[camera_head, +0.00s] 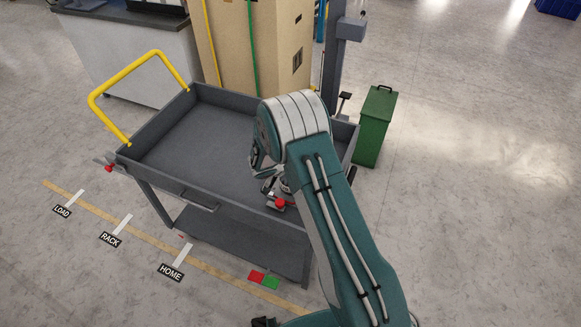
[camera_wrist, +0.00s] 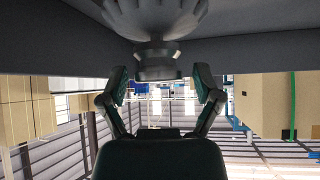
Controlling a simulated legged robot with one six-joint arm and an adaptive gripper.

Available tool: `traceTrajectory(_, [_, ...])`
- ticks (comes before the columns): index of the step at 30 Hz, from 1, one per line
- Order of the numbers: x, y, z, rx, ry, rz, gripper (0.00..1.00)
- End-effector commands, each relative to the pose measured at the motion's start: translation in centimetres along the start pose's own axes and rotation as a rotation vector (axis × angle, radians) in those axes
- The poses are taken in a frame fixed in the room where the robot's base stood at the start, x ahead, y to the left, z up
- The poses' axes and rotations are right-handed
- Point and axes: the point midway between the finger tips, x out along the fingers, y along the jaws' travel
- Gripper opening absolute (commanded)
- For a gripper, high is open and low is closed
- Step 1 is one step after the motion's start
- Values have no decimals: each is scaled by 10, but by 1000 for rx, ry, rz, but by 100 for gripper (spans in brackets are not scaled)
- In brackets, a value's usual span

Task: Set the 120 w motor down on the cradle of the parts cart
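The parts cart is a dark grey tray cart (camera_head: 190,135) with a yellow push handle (camera_head: 128,75). My gripper (camera_head: 264,170) is low over the cart's near right part, mostly hidden by my arm in the head view. In the wrist view, the two fingers of my gripper (camera_wrist: 160,72) are spread apart. A grey ribbed round body with a stepped collar (camera_wrist: 156,55), which looks like the motor, lies between and beyond the fingertips, with gaps on both sides. A small red part (camera_head: 279,203) shows below my gripper; I cannot tell the cradle clearly.
A tall cardboard box (camera_head: 270,45) stands behind the cart, and a green bin (camera_head: 375,125) stands at its right. A grey post (camera_head: 335,50) rises behind. The tray's left and middle are bare. Floor labels LOAD, RACK and HOME lie before the cart.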

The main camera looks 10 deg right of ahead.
Motion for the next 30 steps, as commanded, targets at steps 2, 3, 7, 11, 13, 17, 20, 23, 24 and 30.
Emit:
traceTrajectory(2, [1,0,1,-1,-2,1,98])
traceTrajectory(3, [1,1,1,-1,-2,1,98])
traceTrajectory(7, [1,1,2,-2,-3,2,98])
traceTrajectory(11, [2,2,5,-4,-8,5,98])
traceTrajectory(13, [0,2,4,-4,-7,4,98])
traceTrajectory(17, [-15,0,3,-3,-6,2,98])
traceTrajectory(20, [-35,0,3,-3,-5,-1,98])
traceTrajectory(23, [-57,-1,2,-3,-3,0,98])
traceTrajectory(24, [-66,-1,3,-4,-3,0,98])
traceTrajectory(30, [-101,-1,2,-4,-2,1,98])
